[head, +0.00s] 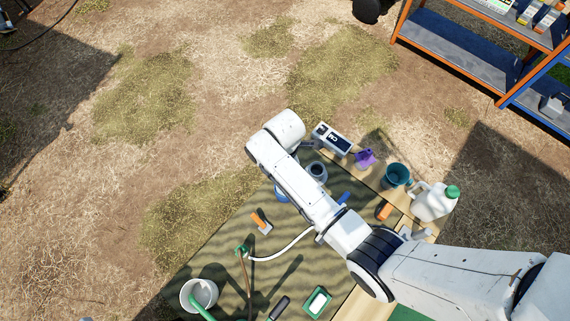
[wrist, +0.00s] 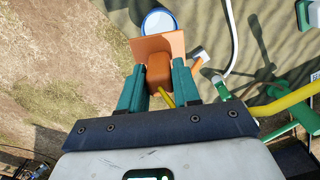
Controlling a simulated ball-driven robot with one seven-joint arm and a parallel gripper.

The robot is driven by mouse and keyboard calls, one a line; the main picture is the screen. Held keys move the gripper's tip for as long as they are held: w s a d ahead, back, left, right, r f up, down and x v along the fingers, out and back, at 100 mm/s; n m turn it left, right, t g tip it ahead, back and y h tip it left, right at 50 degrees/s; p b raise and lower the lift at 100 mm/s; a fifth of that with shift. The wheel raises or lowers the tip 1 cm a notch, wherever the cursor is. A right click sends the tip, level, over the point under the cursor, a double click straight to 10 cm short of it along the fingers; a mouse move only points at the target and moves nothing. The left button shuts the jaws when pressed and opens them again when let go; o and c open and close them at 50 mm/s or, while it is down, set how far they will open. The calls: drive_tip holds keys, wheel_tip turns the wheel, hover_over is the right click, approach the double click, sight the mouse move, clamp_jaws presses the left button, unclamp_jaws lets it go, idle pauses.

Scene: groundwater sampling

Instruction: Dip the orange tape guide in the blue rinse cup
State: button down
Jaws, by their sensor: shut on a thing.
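My gripper (wrist: 158,68), with two teal fingers, is shut on the orange tape guide (wrist: 158,45) in the wrist view. The guide has a flat orange plate at its far end and a block between the fingers. The blue rinse cup (wrist: 158,14), with a blue rim and pale inside, shows just beyond the plate, which overlaps its near edge in the picture. I cannot tell the height gap between them. In the head view my arm hides the gripper and guide; a blue piece beside the arm (head: 281,192) looks like part of the cup.
On the striped mat (head: 220,250) are an orange-handled scraper (head: 260,221), a white bucket (head: 196,292) and a green tray (head: 317,302). A meter (head: 331,138), a purple piece (head: 365,158), a teal cup (head: 397,175) and a white jug (head: 434,203) stand along the far right side.

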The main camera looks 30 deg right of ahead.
drive_tip(key=shift+r, duration=0.15)
drive_tip(key=shift+f+b, duration=2.1)
drive_tip(key=shift+f, duration=1.05)
drive_tip(key=shift+f, duration=0.1)
wheel_tip(320, 180, down, 6)
drive_tip(key=b, duration=0.4)
drive_tip(key=shift+f, duration=0.15)
drive_tip(key=shift+r, duration=0.2)
idle(1.8)
drive_tip(key=shift+r+p, duration=4.6)
drive_tip(key=shift+p, duration=0.15)
